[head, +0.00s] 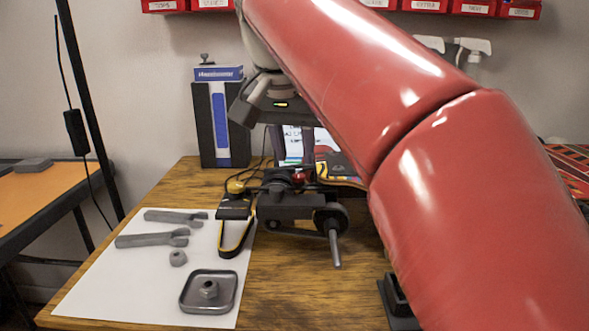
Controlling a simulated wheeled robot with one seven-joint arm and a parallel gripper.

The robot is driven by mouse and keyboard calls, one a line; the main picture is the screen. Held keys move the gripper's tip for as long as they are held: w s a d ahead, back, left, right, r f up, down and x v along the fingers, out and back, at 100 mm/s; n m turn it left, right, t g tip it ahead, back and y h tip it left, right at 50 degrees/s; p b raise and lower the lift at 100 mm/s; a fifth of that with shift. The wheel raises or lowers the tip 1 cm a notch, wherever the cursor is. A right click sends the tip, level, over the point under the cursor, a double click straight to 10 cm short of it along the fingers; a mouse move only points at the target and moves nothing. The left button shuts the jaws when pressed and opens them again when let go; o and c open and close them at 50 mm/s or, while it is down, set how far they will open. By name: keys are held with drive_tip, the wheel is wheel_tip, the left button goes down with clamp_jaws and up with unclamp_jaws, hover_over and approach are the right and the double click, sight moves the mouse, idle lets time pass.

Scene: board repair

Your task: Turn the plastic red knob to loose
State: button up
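The small red knob (299,178) shows on a dark clamp-like fixture (290,207) on the wooden table, near the middle of the head view. My gripper (292,160) points down just above the fixture and the knob. Its two dark fingers stand apart, with white paper visible behind the gap, and I see nothing held between them. The fingertips overlap the fixture's top in the picture, so I cannot tell whether they touch the knob. Part of the knob may be hidden by the dark parts around it.
Grey wrenches (152,239), a nut (178,258) and a metal tray (190,306) lie on a white sheet (105,290) at left. A blue-and-black box (220,118) stands behind. My red arm hides the right side.

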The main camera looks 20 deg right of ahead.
sight(299, 176)
drive_tip(key=shift+b+x, duration=0.45)
drive_tip(key=shift+x, duration=1.8)
drive_tip(key=shift+c, duration=0.5)
clamp_jaws()
